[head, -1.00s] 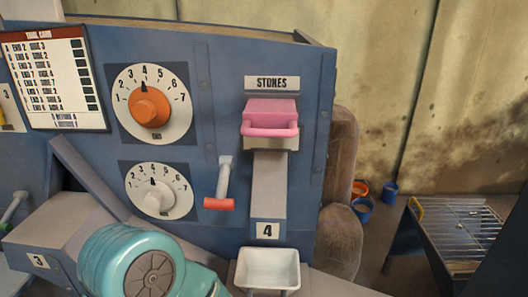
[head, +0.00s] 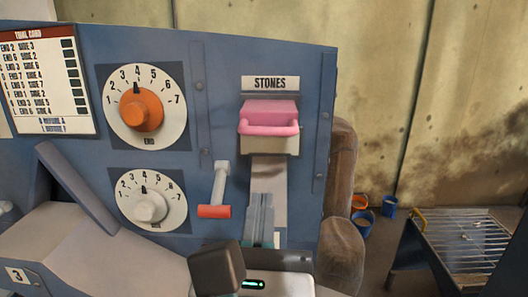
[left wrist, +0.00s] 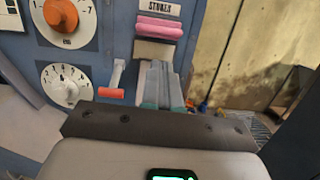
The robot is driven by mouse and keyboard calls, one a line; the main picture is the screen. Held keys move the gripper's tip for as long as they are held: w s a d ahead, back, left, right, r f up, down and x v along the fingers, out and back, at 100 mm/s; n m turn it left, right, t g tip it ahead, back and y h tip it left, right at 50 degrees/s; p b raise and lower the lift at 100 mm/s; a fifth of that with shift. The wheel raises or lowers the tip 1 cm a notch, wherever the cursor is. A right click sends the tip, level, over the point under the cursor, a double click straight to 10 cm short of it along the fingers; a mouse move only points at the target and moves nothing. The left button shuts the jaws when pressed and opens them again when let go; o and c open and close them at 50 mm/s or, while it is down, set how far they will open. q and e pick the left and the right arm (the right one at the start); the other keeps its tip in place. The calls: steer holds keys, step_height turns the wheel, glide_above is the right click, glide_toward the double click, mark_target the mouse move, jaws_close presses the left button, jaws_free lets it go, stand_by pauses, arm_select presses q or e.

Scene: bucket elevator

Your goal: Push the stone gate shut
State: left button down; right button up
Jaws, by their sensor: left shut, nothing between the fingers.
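The stone gate (head: 268,120) is a pink block with a rounded pink bar handle, set on the blue panel below the STONES label (head: 269,83). It juts out above a grey chute (head: 268,172). It also shows in the left wrist view (left wrist: 159,28). My left gripper (head: 262,198) is shut and empty, with its fingers pointing up in front of the chute. The fingertips appear lower than the pink handle and apart from it. In the left wrist view the fingers (left wrist: 160,66) also appear below the gate. My right gripper is not in view.
A lever with a red grip (head: 215,210) hangs just left of my fingers. An orange dial (head: 143,110) and a white dial (head: 150,207) are further left. Brown rounded sacks (head: 342,180) stand at the right. A wire-topped stand (head: 470,240) is far right.

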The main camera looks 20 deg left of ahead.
arm_select(q)
steer(key=p, duration=0.5)
glide_toward(267, 134)
steer(key=x, duration=0.5)
steer(key=shift+a+r, duration=0.1)
steer(key=shift+r, duration=0.1)
steer(key=shift+w+a+p, duration=0.2)
steer(key=shift+w+p, duration=0.3)
steer(key=shift+w, duration=0.4)
